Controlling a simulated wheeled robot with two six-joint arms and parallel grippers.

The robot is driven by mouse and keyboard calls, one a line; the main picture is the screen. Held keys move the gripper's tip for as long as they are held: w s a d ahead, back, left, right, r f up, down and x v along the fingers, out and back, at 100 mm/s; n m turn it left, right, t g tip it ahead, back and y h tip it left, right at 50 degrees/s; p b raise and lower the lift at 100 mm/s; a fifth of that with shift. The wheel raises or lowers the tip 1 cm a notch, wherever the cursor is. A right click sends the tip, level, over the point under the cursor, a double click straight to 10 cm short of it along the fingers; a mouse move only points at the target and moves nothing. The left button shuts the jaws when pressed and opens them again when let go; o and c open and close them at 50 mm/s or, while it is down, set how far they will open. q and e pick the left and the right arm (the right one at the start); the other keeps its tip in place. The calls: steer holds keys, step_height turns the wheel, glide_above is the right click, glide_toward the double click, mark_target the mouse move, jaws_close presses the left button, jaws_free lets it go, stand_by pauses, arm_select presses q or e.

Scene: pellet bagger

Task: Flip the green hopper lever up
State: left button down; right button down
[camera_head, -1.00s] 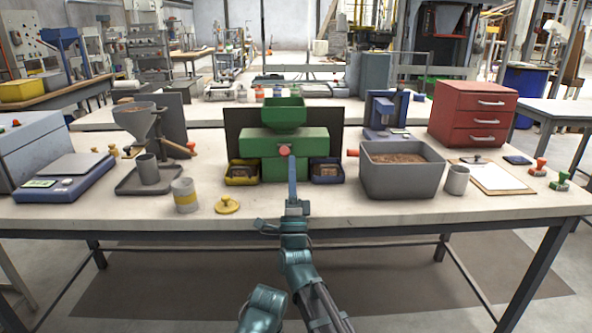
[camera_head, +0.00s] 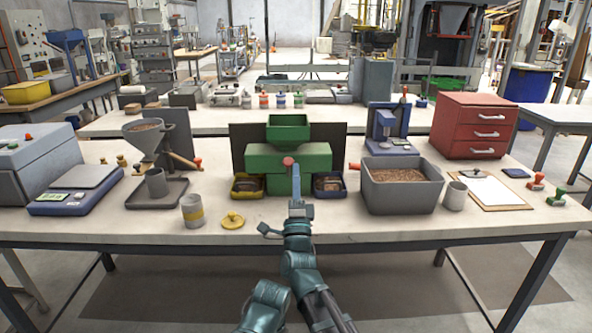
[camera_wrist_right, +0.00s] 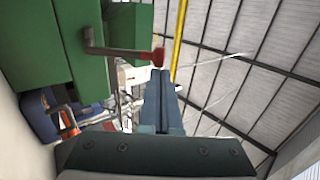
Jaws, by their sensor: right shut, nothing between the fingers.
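The green hopper machine (camera_head: 262,158) stands at the middle of the table, with its square hopper (camera_head: 289,128) on top. The lever's red knob (camera_head: 288,161) shows at the machine's front. In the right wrist view the lever is a grey rod (camera_wrist_right: 112,51) running sideways from the green body (camera_wrist_right: 35,45) to the red knob (camera_wrist_right: 158,57). My right gripper (camera_head: 296,170) is shut and empty, with its tips just below the knob; in the wrist view the tips (camera_wrist_right: 161,78) are close under it. I cannot tell whether they touch. My left gripper is not in view.
A yellow bin (camera_head: 247,194) and a blue bin (camera_head: 328,193) flank the machine's base. A grey tub of pellets (camera_head: 402,198) stands to the right.

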steer(key=w+r+g+p, duration=0.4)
steer(key=r+p, duration=0.3)
steer(key=p, duration=0.6)
steer(key=shift+g+p, duration=0.4)
steer(key=shift+g, duration=0.1)
steer(key=shift+s, duration=0.1)
